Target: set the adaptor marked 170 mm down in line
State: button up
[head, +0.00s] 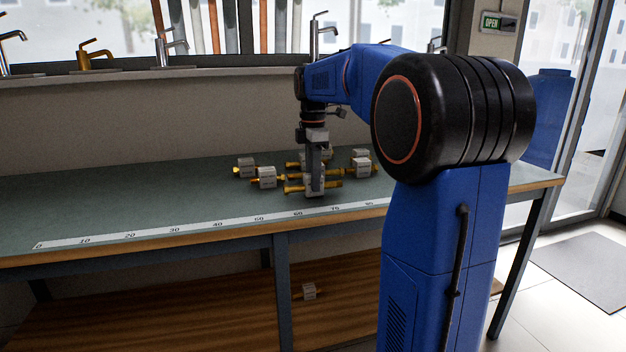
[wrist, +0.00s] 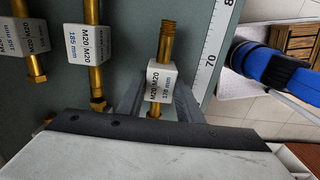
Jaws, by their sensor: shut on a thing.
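My gripper (head: 315,187) is low over the bench in the head view, shut on a brass adaptor (head: 334,184). In the wrist view my gripper (wrist: 158,92) has its fingers on either side of this adaptor's white label block (wrist: 159,84). Its label shows M20 M20 and a length that looks like 170 mm, in small print. The threaded brass end (wrist: 167,40) points away from the gripper. Whether the adaptor touches the bench top is hard to tell. An adaptor marked 185 mm (wrist: 87,45) lies to its left, roughly parallel.
Another labelled adaptor (wrist: 31,38) lies farther left. Several adaptors, such as this one (head: 265,177), lie around the gripper on the green bench (head: 130,195). A measuring strip (head: 150,232) runs along the front edge. The bench's left part is clear. One adaptor (head: 309,291) is on the lower shelf.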

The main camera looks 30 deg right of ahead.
jog(key=shift+f, duration=0.25)
jog(key=shift+f, duration=0.15)
jog(key=o, duration=1.2)
notch_tip(320, 180, up, 12)
jog(key=shift+r, duration=0.15)
jog(key=s+a+f+m+t, duration=0.1)
jog(key=s+a+f+m, duration=0.4)
jog(key=s+f, duration=0.4)
jog(key=s+a+f+m+t, duration=0.2)
jog(key=s+a+f+m, duration=0.3)
jog(key=s+f, duration=0.4)
jog(key=s+a+f+m+t, duration=0.1)
jog(key=s+a+f+m, duration=0.3)
jog(key=s+f, duration=0.5)
jog(key=shift+s+a+f+m+t, duration=0.2)
jog(key=shift+s+a, duration=0.25)
jog(key=shift+s, duration=0.35)
jog(key=shift+s+a+f+m+t, duration=0.1)
jog(key=shift+s+a+m+t, duration=0.1)
jog(key=shift+s+a, duration=0.45)
